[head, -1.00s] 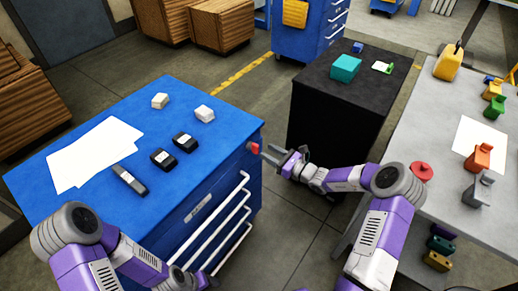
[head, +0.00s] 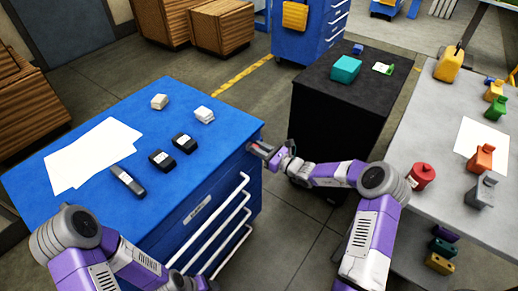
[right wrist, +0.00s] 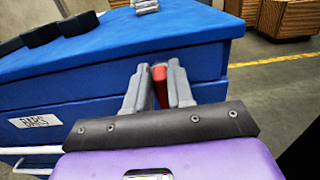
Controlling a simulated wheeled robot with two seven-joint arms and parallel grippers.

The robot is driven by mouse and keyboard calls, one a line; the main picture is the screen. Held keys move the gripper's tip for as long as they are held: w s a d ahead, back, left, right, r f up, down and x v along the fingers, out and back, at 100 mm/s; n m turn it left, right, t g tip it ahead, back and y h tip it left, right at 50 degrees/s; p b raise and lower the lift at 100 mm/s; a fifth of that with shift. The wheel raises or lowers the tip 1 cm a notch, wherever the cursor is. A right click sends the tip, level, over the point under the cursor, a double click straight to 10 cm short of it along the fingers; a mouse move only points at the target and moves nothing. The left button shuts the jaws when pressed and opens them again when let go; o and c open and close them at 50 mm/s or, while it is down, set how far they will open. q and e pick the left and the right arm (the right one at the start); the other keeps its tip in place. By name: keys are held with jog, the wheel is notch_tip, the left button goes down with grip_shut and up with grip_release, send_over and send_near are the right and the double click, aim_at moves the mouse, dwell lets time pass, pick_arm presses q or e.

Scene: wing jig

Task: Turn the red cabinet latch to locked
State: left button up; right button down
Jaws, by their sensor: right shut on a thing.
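The red cabinet latch (right wrist: 161,84) is on the upper side of the blue drawer cabinet (right wrist: 115,68), near its corner. In the head view the latch is mostly hidden by my right gripper (head: 268,151). In the right wrist view my right gripper (right wrist: 160,88) has one finger on each side of the latch and is shut on it. The latch's exact angle is hard to tell. My left arm (head: 110,255) is in front of the cabinet at lower left; its gripper is at the bottom edge, largely hidden.
White sheets (head: 92,155), dark blocks (head: 184,142) and pale blocks (head: 204,114) lie on the cabinet top. White drawer handles (head: 216,222) stick out below the latch. A black cabinet (head: 340,105) and a grey table (head: 440,190) stand to the right. Floor between is clear.

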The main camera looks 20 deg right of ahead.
dwell(0.3)
jog(key=shift+w+d+f+m+p, duration=0.3)
jog(key=shift+m+p, duration=0.9)
jog(key=shift+m, duration=1.75)
jog(key=shift+s+d+f+m+p, duration=0.1)
jog(key=shift+f+m+p, duration=0.75)
jog(key=shift+m, duration=2.15)
jog(key=shift+w+d+f+m+p, duration=0.1)
jog(key=shift+w+d+m+p, duration=0.1)
jog(key=shift+m+p, duration=2.05)
jog(key=shift+m+b, duration=0.75)
jog(key=shift+m, duration=0.15)
jog(key=c, duration=1.1)
grip_release()
jog(key=shift+c, duration=0.2)
jog(key=shift+o, duration=0.3)
jog(key=shift+r, duration=0.2)
jog(key=shift+d, duration=0.15)
